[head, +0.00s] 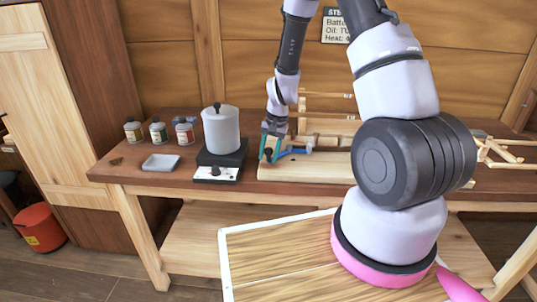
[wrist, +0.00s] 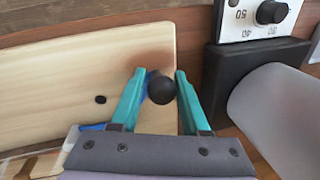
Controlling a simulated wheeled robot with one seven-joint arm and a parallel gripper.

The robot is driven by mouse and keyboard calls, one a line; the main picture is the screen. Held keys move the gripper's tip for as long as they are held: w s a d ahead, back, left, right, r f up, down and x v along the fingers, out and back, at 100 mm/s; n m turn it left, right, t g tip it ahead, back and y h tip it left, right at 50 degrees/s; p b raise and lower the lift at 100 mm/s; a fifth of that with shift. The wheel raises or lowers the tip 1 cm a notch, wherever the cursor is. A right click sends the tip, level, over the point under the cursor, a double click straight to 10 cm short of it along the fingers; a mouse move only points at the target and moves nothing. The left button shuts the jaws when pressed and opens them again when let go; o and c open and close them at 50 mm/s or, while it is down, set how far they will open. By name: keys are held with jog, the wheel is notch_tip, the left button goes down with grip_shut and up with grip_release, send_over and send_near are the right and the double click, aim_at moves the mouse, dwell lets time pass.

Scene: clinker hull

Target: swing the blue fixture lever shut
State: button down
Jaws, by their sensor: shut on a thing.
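The blue fixture lever (head: 294,152) sits at the left end of the pale wooden board (head: 300,172) on the bench. Its black ball knob (wrist: 161,88) shows in the wrist view between the teal fingers of my gripper (wrist: 160,73). My gripper is shut on the knob. In the head view my gripper (head: 268,146) is at the lever's left end, by the board's left edge. Most of the lever is hidden behind the left finger in the wrist view; only a blue strip (wrist: 93,127) shows.
A black heater (head: 222,160) with a white dial panel and a grey lidded pot (head: 221,129) stands close left of my gripper. A grey dish (head: 160,163) and several small jars (head: 158,131) are farther left. A wooden frame (head: 325,100) stands behind the board.

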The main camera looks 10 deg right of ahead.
jog(key=shift+s+n, duration=0.1)
jog(key=shift+n, duration=0.2)
jog(key=shift+s+d+n, duration=0.65)
jog(key=shift+s+n, duration=0.05)
jog(key=shift+n, duration=0.1)
jog(key=s+d+n, duration=0.1)
jog(key=d+n, duration=0.1)
jog(key=n, duration=0.1)
jog(key=s+d+n+g, duration=0.1)
jog(key=d+n, duration=0.2)
jog(key=s+d+n+g, duration=0.1)
jog(key=d+n, duration=0.2)
jog(key=shift+s, duration=0.1)
jog(key=shift+d+n, duration=0.8)
jog(key=shift+w+d+n+g+h, duration=0.15)
jog(key=shift+w+d+n, duration=0.05)
jog(key=shift+d+n, duration=0.5)
jog(key=shift+w+d+n+g+h, duration=0.15)
jog(key=shift+w+d+n, duration=0.05)
jog(key=shift+d+n, duration=0.45)
jog(key=shift+c, duration=2.3)
grip_release()
